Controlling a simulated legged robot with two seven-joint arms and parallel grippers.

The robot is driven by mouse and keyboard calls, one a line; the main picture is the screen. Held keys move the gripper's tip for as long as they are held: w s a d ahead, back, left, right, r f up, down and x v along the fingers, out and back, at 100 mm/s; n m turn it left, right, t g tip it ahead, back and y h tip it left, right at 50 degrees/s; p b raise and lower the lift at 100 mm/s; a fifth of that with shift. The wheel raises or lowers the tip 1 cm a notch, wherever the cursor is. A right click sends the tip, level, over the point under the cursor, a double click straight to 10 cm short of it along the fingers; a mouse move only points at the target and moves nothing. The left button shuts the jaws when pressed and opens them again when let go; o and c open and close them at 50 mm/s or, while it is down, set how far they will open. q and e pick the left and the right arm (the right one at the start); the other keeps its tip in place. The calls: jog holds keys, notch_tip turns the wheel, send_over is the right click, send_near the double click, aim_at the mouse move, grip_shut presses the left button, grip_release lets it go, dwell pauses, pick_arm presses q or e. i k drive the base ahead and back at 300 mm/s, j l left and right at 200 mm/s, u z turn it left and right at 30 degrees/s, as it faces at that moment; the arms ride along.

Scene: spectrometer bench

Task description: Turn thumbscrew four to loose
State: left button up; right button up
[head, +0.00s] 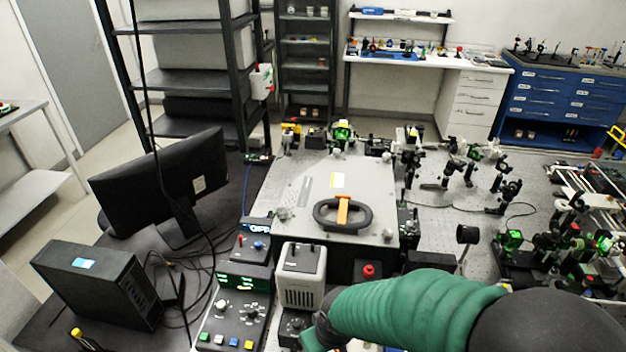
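A flat grey spectrometer cover (300,190) lies on the bench in the middle of the head view, with a black and orange handle (343,212) near its front edge. Small round thumbscrews sit near its front corners, one at the left (284,213) and one at the right (388,235). Another small knob (336,153) shows at its back edge. No number is readable, so I cannot tell which is thumbscrew four, nor whether any is tight or loose. My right arm, in a green sleeve, crosses the lower right, in front of the cover. Neither gripper can be made out.
A control box (236,310) with knobs and coloured buttons and a grey vented unit (300,278) stand in front of the cover. A monitor (165,185), a black computer case (95,283) and loose cables are at left. Optics crowd the right bench. The cover's top is mostly clear.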

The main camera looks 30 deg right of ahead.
aim_at(387, 233)
jog(key=z, duration=1.45)
